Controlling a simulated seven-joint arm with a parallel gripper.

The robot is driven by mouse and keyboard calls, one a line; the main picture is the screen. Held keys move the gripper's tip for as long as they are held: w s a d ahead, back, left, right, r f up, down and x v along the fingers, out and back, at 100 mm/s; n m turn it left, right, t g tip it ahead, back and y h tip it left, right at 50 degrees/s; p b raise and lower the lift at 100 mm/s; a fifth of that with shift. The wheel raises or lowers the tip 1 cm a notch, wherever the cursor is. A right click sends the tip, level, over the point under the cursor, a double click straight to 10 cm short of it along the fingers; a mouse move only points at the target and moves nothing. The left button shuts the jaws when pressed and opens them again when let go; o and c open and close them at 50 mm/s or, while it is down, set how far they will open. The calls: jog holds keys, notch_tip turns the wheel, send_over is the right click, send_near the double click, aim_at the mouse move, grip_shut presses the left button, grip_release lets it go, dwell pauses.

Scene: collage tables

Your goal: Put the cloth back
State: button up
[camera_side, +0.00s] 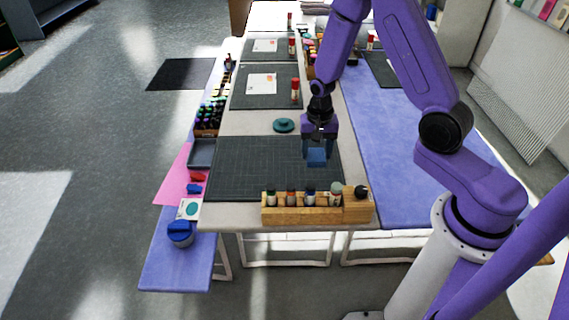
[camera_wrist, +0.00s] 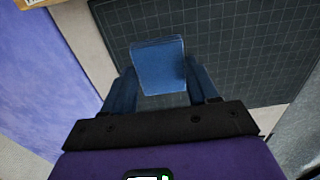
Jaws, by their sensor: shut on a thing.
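The cloth (camera_side: 316,157) looks like a small folded blue square. My gripper (camera_side: 318,146) is shut on it, over the right part of the dark green cutting mat (camera_side: 265,170) on the near table. In the wrist view the cloth (camera_wrist: 158,62) sits between the two blue fingers of my gripper (camera_wrist: 162,88), with the gridded mat (camera_wrist: 235,45) beyond it. The cloth is close to the mat; I cannot tell whether it touches it.
A wooden rack (camera_side: 300,214) with several small bottles stands at the mat's front edge. A teal round lid (camera_side: 284,125) lies behind the mat. A dark grey tray (camera_side: 202,154) is at the left edge, near a blue-lidded jar (camera_side: 180,234). A blue-topped bench (camera_side: 395,150) runs along the right.

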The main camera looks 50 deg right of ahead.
jog(key=a+r, duration=0.5)
jog(key=w+f, duration=0.3)
jog(key=w, duration=0.1)
jog(key=w+f, duration=0.3)
jog(key=w, duration=0.2)
jog(key=w+f, duration=0.3)
jog(key=w, duration=0.1)
jog(key=shift+w+a, duration=0.15)
jog(key=shift+w, duration=0.05)
jog(key=shift+w+f, duration=0.2)
jog(key=shift+f, duration=1.55)
jog(key=shift+f, duration=0.15)
jog(key=o, duration=1)
jog(key=shift+o, duration=0.2)
